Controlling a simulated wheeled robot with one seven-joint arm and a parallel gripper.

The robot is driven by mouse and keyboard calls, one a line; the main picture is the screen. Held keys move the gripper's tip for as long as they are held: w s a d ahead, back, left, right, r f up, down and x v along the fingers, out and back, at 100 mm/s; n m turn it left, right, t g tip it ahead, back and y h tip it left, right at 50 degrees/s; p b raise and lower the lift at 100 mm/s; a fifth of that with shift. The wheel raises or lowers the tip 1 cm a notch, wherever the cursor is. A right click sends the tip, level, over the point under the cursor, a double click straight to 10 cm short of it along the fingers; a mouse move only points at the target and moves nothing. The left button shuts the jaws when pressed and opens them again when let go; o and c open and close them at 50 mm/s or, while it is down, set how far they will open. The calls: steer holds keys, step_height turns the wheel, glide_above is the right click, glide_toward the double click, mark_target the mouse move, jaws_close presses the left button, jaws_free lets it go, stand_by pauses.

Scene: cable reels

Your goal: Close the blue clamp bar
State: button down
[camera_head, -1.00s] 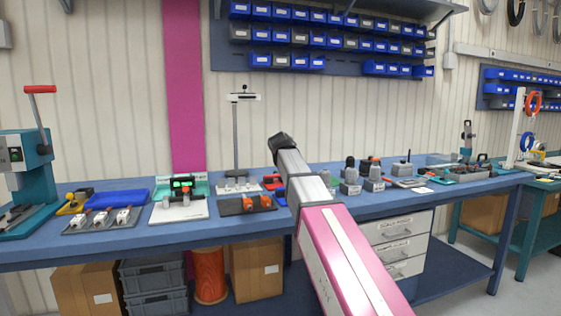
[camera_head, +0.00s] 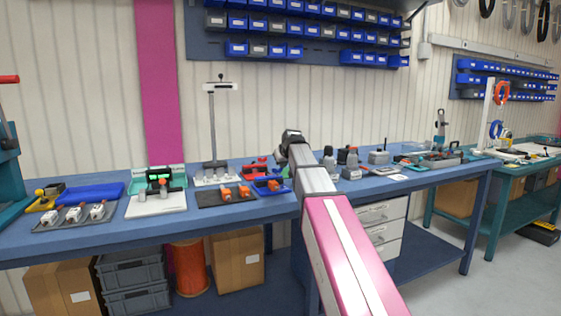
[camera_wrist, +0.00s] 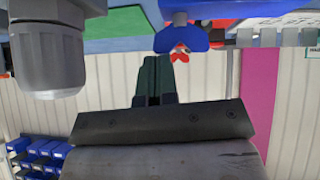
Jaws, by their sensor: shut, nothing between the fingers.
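The blue clamp (camera_head: 271,186) sits on the workbench just left of my arm in the head view, with a small orange part on it. In the wrist view, a blue piece (camera_wrist: 187,40), likely part of this clamp, shows near the top, just right of my fingertips. My gripper (camera_wrist: 153,68) is shut and empty, its dark fingers side by side and apart from the blue piece. In the head view, my arm's end hides the fingertips. The clamp bar's exact angle cannot be told.
A red clamp (camera_head: 256,170) stands just behind the blue one. A dark plate with orange parts (camera_head: 226,195) lies to the left. Grey-based knobs (camera_head: 351,166) stand right of my arm. In the wrist view, a grey cylinder (camera_wrist: 45,50) is close at upper left.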

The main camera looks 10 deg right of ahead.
steer(key=shift+d+f, duration=0.1)
steer(key=shift+f, duration=0.15)
stand_by(0.3)
